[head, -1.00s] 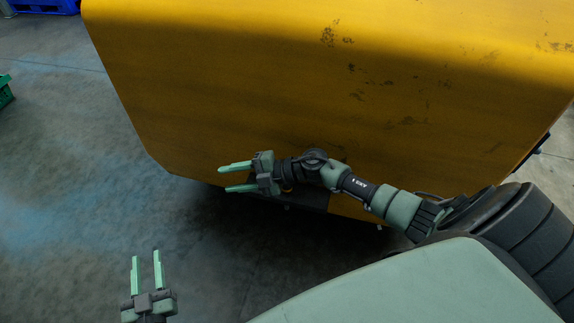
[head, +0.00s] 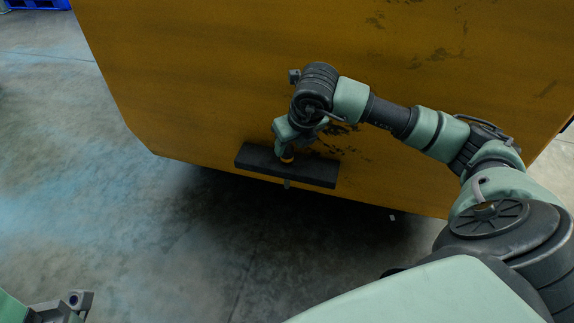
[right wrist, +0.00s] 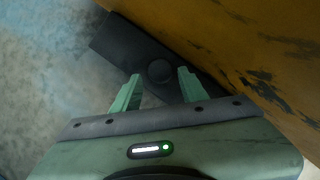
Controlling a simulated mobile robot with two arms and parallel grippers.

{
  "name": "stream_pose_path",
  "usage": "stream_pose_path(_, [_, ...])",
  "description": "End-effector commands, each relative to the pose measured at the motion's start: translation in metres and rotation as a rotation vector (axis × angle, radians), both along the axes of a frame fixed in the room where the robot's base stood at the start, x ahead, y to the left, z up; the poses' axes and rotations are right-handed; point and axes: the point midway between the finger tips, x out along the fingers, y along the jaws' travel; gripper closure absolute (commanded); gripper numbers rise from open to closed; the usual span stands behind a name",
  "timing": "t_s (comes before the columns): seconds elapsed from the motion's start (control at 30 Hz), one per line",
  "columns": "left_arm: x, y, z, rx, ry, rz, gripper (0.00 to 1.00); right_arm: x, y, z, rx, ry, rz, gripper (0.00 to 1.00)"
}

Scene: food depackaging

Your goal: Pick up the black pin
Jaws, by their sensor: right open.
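The black pin shows in the right wrist view as a round dark knob (right wrist: 160,72) on a black ledge (right wrist: 115,45). My right gripper (right wrist: 160,76) is open, with one green finger on each side of the knob in that picture; I cannot tell if they touch it.
The ledge sticks out from the lower part of a large yellow panel (head: 180,90) with dark scuffs. The grey floor (head: 130,220) is clear on the left. A blue crate or pallet (head: 38,4) stands far off at the top left.

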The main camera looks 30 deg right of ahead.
Motion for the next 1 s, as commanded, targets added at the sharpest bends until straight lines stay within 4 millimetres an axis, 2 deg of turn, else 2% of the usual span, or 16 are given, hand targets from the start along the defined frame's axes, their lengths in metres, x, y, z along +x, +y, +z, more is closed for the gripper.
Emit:
stream_pose_path(0.1, [0.0,0.0,-0.015,0.0,0.001,0.0,0.64,0.01,-0.002,-0.022,0.002,0.001,0.0,0.57])
stream_pose_path(0.23, [0.002,-0.001,-0.018,0.004,-0.004,0.0,0.64,0.017,-0.003,-0.036,0.003,0.002,0.001,0.57])
stream_pose_path(0.57, [0.004,-0.002,-0.013,0.007,-0.018,0.0,0.64,0.02,-0.003,-0.04,0.002,0.001,0.002,0.57])
stream_pose_path(0.7, [0.003,-0.001,-0.012,0.006,-0.021,0.0,0.64,0.02,-0.003,-0.04,0.002,0.001,0.002,0.96])
stream_pose_path(0.73, [0.003,-0.001,-0.012,0.005,-0.021,0.0,0.64,0.02,-0.003,-0.04,0.002,0.001,0.002,1.0])
stream_pose_path(1.0, [0.002,0.0,-0.013,-0.002,-0.016,0.004,0.64,0.02,-0.003,-0.039,0.003,-0.001,0.001,1.0])
